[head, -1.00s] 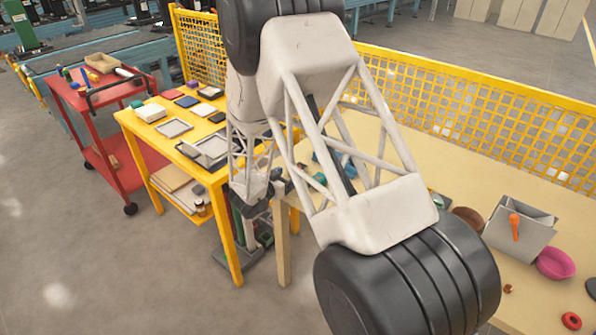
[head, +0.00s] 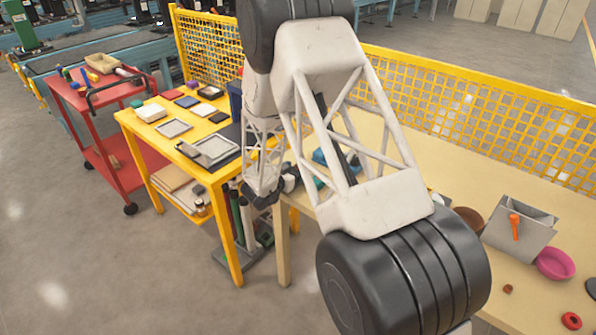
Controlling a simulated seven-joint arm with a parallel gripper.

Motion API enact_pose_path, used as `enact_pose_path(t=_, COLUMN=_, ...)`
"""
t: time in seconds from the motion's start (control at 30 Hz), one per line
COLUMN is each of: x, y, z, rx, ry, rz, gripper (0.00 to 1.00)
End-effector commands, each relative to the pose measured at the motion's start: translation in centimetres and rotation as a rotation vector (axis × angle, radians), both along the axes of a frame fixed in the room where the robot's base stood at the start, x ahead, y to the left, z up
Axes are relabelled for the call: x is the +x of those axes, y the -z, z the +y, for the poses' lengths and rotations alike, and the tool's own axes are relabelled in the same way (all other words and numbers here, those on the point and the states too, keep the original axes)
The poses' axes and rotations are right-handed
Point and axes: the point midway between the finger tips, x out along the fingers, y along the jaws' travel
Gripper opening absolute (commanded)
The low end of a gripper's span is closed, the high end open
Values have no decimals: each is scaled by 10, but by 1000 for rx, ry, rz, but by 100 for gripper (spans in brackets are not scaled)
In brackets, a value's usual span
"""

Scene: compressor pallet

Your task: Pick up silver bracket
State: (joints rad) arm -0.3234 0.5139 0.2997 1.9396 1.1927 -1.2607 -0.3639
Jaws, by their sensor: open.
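I cannot tell for certain which thing is the silver bracket. A flat silver-grey piece (head: 213,149) lies on a dark mat on the yellow table, and a similar grey frame (head: 174,128) lies just behind and left of it. My gripper (head: 268,198) is a small dark shape at the end of my pale lattice arm, at the gap between the yellow table and the beige table. It is right of and lower in the picture than the silver-grey piece, apart from it. It is open; its fingertips are hard to make out, and nothing shows in it.
The yellow table (head: 139,128) also bears a white box (head: 150,112) and several small flat items. A red cart (head: 66,93) stands left. The beige table (head: 440,165) holds a grey bin (head: 518,231) and pink bowl (head: 556,263). Yellow mesh fencing (head: 480,112) runs behind.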

Motion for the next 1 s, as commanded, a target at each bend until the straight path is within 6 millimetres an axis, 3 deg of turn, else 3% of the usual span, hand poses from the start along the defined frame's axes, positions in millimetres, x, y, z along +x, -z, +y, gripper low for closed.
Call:
enact_pose_path(t=0.17, x=0, y=0, z=0, rx=0, ry=0, rz=0, gripper=71)
enact_pose_path(t=0.53, x=0, y=0, z=0, rx=0, ry=0, rz=0, gripper=16)
enact_pose_path(t=1.0, x=0, y=-2, z=0, rx=0, ry=0, rz=0, gripper=16)
